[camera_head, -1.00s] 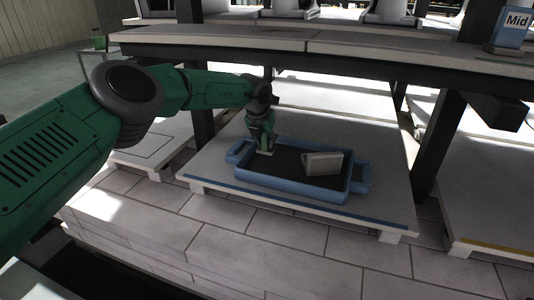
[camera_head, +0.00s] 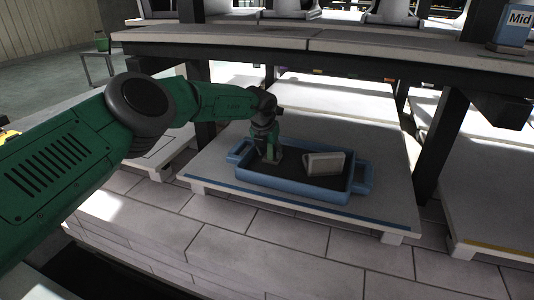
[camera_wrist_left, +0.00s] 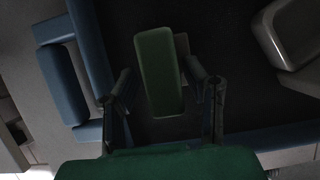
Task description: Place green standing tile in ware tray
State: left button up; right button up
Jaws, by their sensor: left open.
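The ware tray (camera_head: 290,190) is blue with a dark floor and a handle at each end; it sits on a pale board. Its blue wall also shows in the left wrist view (camera_wrist_left: 88,45). The green standing tile (camera_wrist_left: 159,72) is inside the tray outline, near its left end, between the two fingers of my left gripper (camera_wrist_left: 163,88). The fingers are open, with gaps beside the tile. In the head view my left gripper (camera_head: 268,150) points down over the tray's left part and partly hides the tile. Whether the tile touches the tray floor is hard to tell. My right gripper is not in view.
A pale grey block-like piece (camera_head: 324,163) stands in the tray's right half; it also shows in the left wrist view (camera_wrist_left: 290,30). A shelf (camera_head: 330,57) runs above and behind the tray, with dark posts at both sides. A blue "Mid" sign (camera_head: 514,25) stands upper right.

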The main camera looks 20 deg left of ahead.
aim_at(271, 161)
pick_arm(q)
jog(key=shift+d+r, duration=0.3)
jog(key=p+v, duration=0.1)
jog(key=v, duration=0.2)
jog(key=shift+s+d, duration=0.15)
jog(key=shift+d, duration=0.05)
jog(key=s, duration=0.2)
jog(key=s+a+p, duration=0.1)
jog(key=s, duration=0.1)
jog(key=shift+s+a+f, duration=0.1)
jog(key=shift+a+f, duration=0.05)
jog(key=shift+a, duration=0.1)
jog(key=s, duration=0.6)
jog(key=shift+s+d+p, duration=0.1)
jog(key=shift+d+p, duration=0.2)
jog(key=shift+p, duration=0.05)
jog(key=shift+s+a, duration=0.15)
jog(key=shift+s, duration=0.4)
jog(key=shift+a, duration=0.25)
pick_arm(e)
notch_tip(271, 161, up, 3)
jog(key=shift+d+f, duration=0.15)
pick_arm(q)
jog(key=shift+d, duration=0.2)
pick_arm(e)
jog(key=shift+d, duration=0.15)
pick_arm(q)
jog(key=shift+s, duration=0.1)
